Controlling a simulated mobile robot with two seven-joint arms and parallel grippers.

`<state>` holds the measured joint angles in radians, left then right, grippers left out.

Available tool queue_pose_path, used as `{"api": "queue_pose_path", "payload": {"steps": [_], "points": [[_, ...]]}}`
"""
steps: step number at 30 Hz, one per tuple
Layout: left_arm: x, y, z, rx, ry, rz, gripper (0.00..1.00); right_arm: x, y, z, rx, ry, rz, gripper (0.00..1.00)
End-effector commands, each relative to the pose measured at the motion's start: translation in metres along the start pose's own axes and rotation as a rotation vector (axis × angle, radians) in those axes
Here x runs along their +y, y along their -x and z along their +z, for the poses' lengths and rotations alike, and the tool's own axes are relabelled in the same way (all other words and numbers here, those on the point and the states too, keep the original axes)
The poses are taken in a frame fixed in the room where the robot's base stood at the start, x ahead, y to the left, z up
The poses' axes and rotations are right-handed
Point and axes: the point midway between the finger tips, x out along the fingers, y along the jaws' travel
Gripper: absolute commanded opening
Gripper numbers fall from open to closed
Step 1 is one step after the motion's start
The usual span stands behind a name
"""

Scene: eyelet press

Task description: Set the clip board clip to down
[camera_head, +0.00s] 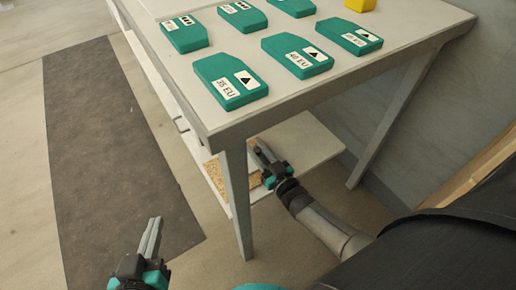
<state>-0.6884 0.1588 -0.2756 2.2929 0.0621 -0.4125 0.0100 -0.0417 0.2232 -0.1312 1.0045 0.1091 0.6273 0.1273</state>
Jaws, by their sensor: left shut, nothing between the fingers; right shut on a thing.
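A brown board that looks like the clip board (215,177) lies on the low shelf under the table. The table's front leg hides its middle. My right gripper (260,150) reaches in under the table from the right, over the shelf and at the board's right side. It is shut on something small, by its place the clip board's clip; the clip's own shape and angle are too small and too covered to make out. My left gripper (152,236) is shut and empty, above the floor left of the table, well apart from the board.
The grey table (190,100) carries several teal cards with labels and a yellow block (361,5) at the back. Its front leg (238,200) stands close to my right gripper. The pale low shelf (305,140) is bare at the right. A dark mat (105,150) lies on the floor at left.

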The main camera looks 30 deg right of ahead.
Motion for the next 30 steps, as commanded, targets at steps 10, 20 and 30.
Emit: {"api": "queue_pose_path", "payload": {"steps": [10,20,30], "points": [[0.0009,0.0002,0.0009,0.002,0.001,0.002,0.0,-0.0006,0.0005,0.0013,-0.002,0.018,0.0,0.0],[0.0016,0.0015,0.0039,-0.005,0.003,0.003,0.0,-0.0006,0.0004,0.0012,-0.002,0.016,-0.001,0.48],[0.0017,0.0014,0.0041,-0.006,0.003,0.003,0.0,-0.0005,0.0003,0.0006,-0.001,0.015,0.0,0.57]]}}
